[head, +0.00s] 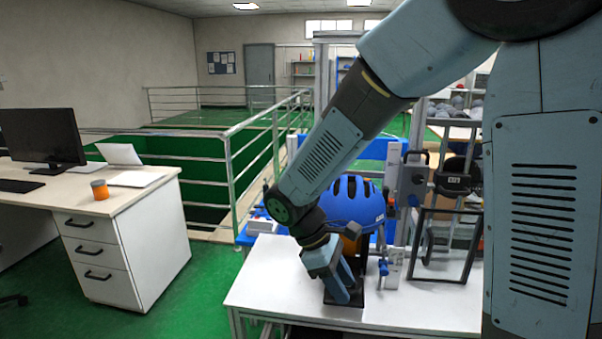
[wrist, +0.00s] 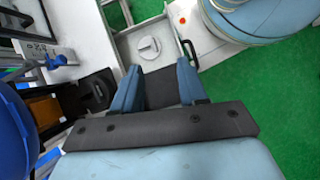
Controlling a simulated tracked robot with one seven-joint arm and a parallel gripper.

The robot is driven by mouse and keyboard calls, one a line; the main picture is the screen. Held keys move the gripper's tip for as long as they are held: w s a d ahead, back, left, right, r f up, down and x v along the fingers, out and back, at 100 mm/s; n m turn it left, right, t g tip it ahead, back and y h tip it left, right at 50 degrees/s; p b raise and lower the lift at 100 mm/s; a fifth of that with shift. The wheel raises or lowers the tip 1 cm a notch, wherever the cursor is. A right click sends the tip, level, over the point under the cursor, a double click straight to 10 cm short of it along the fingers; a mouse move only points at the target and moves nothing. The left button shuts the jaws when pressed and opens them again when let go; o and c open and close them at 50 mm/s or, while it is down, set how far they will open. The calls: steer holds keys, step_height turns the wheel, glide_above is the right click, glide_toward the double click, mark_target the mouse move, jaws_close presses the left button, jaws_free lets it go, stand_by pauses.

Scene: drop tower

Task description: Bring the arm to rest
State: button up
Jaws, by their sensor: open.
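My gripper (head: 343,288) hangs pointing down over the white bench (head: 420,310), in front of a blue helmet (head: 352,203). In the wrist view the two blue fingers of my gripper (wrist: 158,84) are spread apart with nothing between them. The helmet also shows at the left edge of the wrist view (wrist: 14,125). An orange part under the helmet is partly hidden by my arm in the head view. My arm reaches from the upper right down to the bench.
A black-framed panel (head: 470,262) stands at the right of the bench. A grey open tray or drawer (wrist: 122,42) holding a white round piece (wrist: 148,48) lies beyond my fingers. A desk (head: 120,200) with a monitor (head: 42,133) and orange cup (head: 99,189) stands left. Railings (head: 232,165) run behind.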

steer(key=s+d+r+m+t+y, duration=0.3)
steer(key=s+d+r+m, duration=0.1)
steer(key=d+r+m, duration=0.3)
steer(key=s+d+r+m+t+y, duration=0.2)
steer(key=s+d+r+m+t, duration=0.1)
steer(key=d+r+m, duration=0.4)
step_height(320, 180, up, 4)
steer(key=shift+s+d+f+t+y, duration=0.25)
steer(key=shift+s+d+t+y, duration=0.15)
steer(key=shift+d+t, duration=0.3)
